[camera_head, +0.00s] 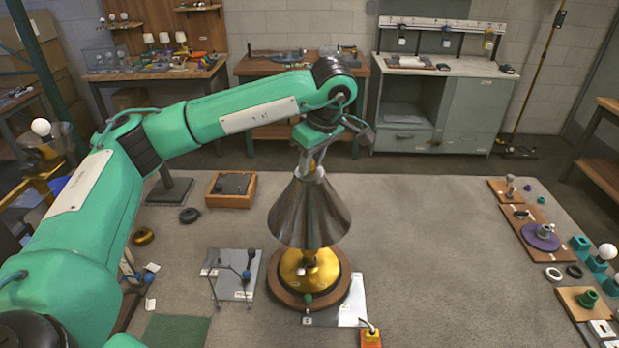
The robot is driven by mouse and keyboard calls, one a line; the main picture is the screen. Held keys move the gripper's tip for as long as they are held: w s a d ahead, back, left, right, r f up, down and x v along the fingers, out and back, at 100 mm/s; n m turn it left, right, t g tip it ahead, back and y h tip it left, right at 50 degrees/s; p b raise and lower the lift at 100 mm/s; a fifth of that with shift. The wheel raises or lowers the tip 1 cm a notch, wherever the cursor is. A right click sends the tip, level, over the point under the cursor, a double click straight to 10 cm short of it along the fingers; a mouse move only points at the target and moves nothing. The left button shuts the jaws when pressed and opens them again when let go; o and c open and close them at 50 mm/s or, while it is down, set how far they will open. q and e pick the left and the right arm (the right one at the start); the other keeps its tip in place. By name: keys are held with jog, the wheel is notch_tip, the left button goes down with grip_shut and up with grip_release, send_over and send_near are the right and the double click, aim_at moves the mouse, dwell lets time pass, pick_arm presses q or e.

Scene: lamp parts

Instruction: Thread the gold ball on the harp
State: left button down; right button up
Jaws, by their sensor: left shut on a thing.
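A lamp stands upright on the table, with a metallic cone shade (309,213) over a gold body (302,272) on a round wooden base (341,284). My left arm reaches over from the left, and my left gripper (314,168) points down at the top of the shade. It is shut on a small piece at the lamp's top centre, where the gold ball and the harp's tip are too small and covered to make out clearly. The shade hides the rest of the harp. My right gripper is out of view.
A yellow-orange box with a button (371,338) is at the front. Boards, bulbs and rings line the right edge. The table between is clear.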

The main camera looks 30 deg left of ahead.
pick_arm(q)
jog(key=shift+m, duration=0.8)
jog(key=shift+t, duration=0.3)
jog(key=shift+b, duration=0.3)
jog(key=shift+a+f+m+b, duration=0.1)
jog(key=shift+m+b, duration=0.35)
jog(key=shift+m, duration=0.25)
jog(key=m+t+h+b, duration=0.1)
jog(key=m, duration=0.2)
jog(key=shift+s+a+m+b, duration=0.1)
jog(key=shift+s+m+b, duration=0.05)
jog(key=shift+m+b, duration=0.2)
jog(key=shift+m, duration=0.85)
